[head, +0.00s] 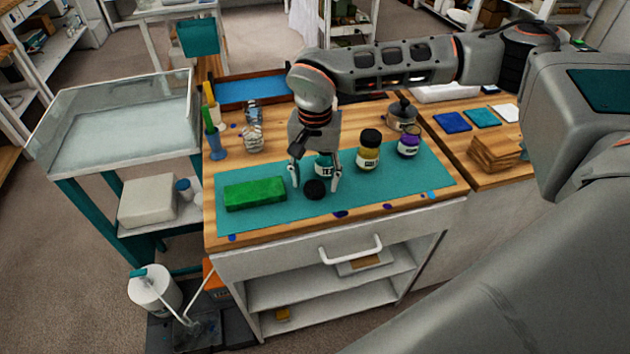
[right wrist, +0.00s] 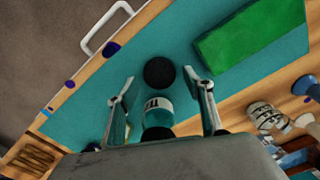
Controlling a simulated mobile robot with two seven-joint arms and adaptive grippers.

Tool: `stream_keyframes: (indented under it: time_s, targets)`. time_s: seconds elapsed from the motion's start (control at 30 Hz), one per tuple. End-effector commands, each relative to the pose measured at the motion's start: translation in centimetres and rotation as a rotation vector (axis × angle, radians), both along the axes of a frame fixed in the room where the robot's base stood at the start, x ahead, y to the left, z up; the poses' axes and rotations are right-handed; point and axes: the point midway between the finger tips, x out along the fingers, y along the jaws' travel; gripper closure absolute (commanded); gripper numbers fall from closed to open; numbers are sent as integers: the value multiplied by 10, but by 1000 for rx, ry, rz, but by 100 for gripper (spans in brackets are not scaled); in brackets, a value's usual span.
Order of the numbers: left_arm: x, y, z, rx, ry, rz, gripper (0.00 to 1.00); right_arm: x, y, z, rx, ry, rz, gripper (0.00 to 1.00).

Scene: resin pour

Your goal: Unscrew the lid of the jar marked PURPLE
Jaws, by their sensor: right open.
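The jar marked PURPLE (head: 408,142) stands upright at the right of the teal mat (head: 400,182). Its top looks dark purple; I cannot tell whether a lid is on it. My right gripper (head: 316,184) is open, pointing down, left of the purple and yellow jars. Its fingers straddle a teal-labelled jar (head: 324,165), which also shows in the right wrist view (right wrist: 157,108) with a dark top partly hidden by the gripper body. A loose black lid (head: 314,190) lies on the mat in front of that jar. My left gripper is not in view.
A yellow jar (head: 369,150) with a black lid stands between the teal and purple jars. A green block (head: 255,193) lies on the left of the mat. A dark pot (head: 402,114) stands behind the purple jar. The front right of the mat is clear.

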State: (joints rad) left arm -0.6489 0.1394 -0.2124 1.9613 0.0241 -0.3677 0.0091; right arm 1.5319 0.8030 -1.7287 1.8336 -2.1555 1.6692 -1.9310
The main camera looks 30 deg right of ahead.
Motion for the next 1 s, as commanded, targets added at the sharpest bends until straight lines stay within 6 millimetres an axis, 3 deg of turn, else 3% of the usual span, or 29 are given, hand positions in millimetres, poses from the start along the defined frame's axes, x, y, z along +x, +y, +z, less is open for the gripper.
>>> stream_keyframes:
  time_s: [0.3, 0.5, 0.7, 1.0]
  targets:
    - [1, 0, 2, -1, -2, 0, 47, 1, 0, 66, 0, -4, -1, 49]
    - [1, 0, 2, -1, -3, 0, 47, 1, 0, 96, 0, -2, -1, 49]
    - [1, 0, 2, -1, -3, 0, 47, 0, 0, 107, -1, -1, 0, 49]
    - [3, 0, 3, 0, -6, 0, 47, 0, 0, 108, 0, 0, 0, 49]
